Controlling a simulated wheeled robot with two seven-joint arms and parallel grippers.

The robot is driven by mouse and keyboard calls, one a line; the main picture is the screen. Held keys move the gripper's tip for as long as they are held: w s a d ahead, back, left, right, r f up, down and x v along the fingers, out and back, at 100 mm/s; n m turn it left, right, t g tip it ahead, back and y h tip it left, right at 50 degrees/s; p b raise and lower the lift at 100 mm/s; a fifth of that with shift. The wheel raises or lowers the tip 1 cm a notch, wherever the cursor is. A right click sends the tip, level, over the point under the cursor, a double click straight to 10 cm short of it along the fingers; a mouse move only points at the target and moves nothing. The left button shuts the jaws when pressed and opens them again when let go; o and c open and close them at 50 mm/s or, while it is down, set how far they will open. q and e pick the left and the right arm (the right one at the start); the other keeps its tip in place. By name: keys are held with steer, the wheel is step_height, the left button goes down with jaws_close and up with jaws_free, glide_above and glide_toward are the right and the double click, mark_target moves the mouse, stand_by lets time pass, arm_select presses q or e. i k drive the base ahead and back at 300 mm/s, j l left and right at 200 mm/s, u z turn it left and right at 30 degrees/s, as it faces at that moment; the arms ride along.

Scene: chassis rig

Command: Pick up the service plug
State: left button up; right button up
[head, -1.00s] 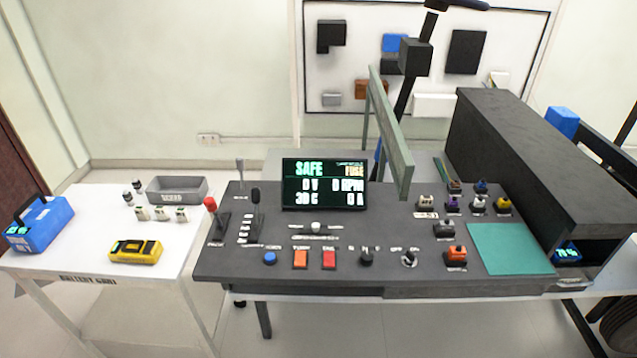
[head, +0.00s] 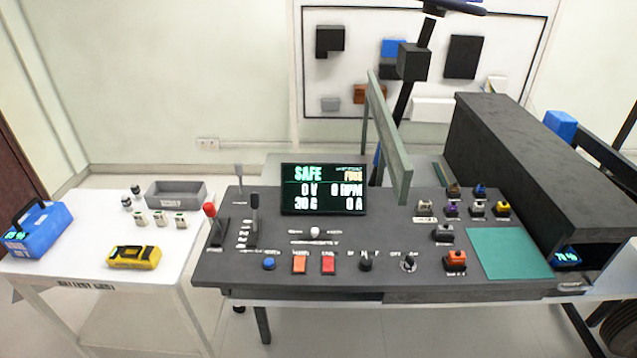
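An orange block on a black base (head: 454,260) sits on the right part of the dark console, just left of the teal mat. It looks like the service plug, but its label is too small to read. It is seated upright in or on its base; I cannot tell which. A similar grey-topped block on a black base (head: 442,233) stands just behind it. Neither of my grippers is in the head view, and nothing covers the orange block.
The console (head: 340,277) carries a screen (head: 323,189) reading SAFE, levers, buttons and several small coloured connectors. The teal mat (head: 508,253) is bare. A black housing (head: 540,165) rises at right, and a green-grey upright panel (head: 390,140) behind. A white cart (head: 95,285) stands left.

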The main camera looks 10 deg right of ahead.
mark_target(458, 257)
steer(key=z, duration=1.35)
